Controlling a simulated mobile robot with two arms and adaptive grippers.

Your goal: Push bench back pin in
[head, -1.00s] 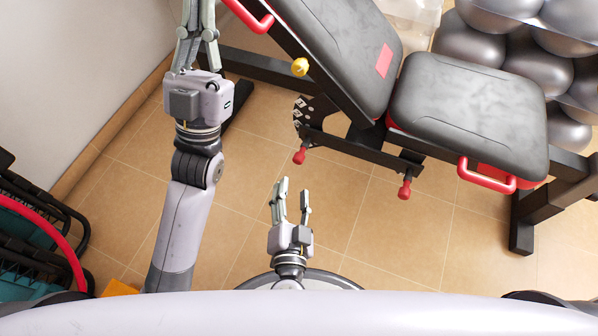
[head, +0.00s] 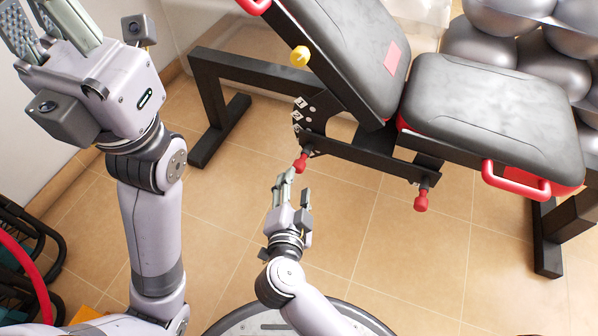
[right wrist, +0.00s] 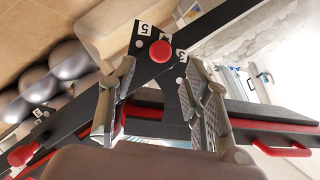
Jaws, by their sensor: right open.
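The weight bench's tilted black back pad (head: 345,50) rises at the top middle. Below it is a dark adjustment plate (head: 305,115) with number labels, and a red-knobbed back pin (head: 301,163) sticks out there. My right gripper (head: 295,188) is open and empty, just below this knob in the head view. In the right wrist view the red knob (right wrist: 161,51) shows beyond the open fingertips, between them and apart from them. My left gripper (head: 50,28) is high at the left, its fingers spread and empty, with the tips cut off by the frame.
A second red knob (head: 421,200) hangs under the seat pad (head: 490,105), and a yellow knob (head: 300,56) sits by the back pad. Silver balls (head: 500,45) are racked at upper right. Black-framed items (head: 25,265) stand at lower left. Tiled floor before the bench is clear.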

